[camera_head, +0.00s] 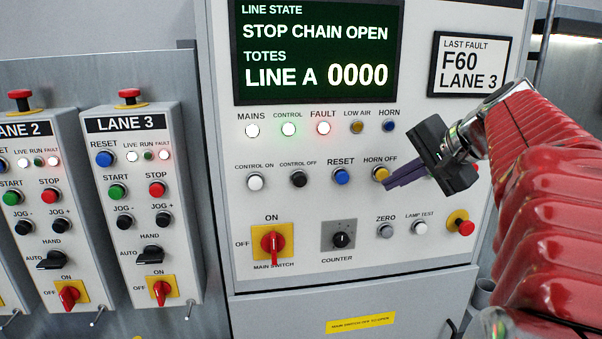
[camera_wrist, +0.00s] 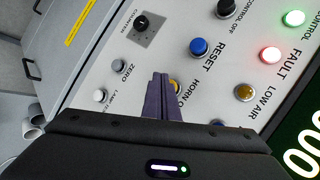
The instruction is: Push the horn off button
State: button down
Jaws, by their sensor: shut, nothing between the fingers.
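The yellow HORN OFF button (camera_head: 380,174) is on the grey control panel, right of the blue RESET button (camera_head: 341,176). My gripper (camera_head: 388,184) comes in from the right, its purple fingers shut and empty. Their tips are at the lower right edge of the button in the head view. In the wrist view the fingertips (camera_wrist: 160,76) cover most of the yellow button (camera_wrist: 176,85), and only a sliver shows beside them. I cannot tell whether the tips touch it.
The ZERO button (camera_head: 386,230), LAMP TEST button (camera_head: 419,227) and red stop knob (camera_head: 461,222) sit below. The amber LOW AIR lamp (camera_head: 358,127) and blue HORN lamp (camera_head: 389,126) are above. The FAULT lamp (camera_head: 323,128) glows red. Lane boxes stand at left.

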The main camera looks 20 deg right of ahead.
jog(key=s, duration=0.1)
jog(key=s+a, duration=0.1)
jog(key=s, duration=0.2)
jog(key=shift+s+a, duration=0.25)
jog(key=shift+s, duration=0.15)
dwell(0.7)
jog(key=w+a+f+n+g, duration=0.2)
jog(key=a+f+n+g, duration=0.3)
jog(key=a+f, duration=0.55)
jog(key=s+a+f+n, duration=0.4)
jog(key=s+a+f, duration=0.1)
jog(key=a, duration=0.3)
jog(key=s+a+f+n+h, duration=0.1)
jog(key=s+a+f+n, duration=0.4)
jog(key=a+f, duration=0.2)
jog(key=shift+a+f+t, duration=0.15)
jog(key=shift+a+t, duration=0.25)
jog(key=shift+a, duration=0.3)
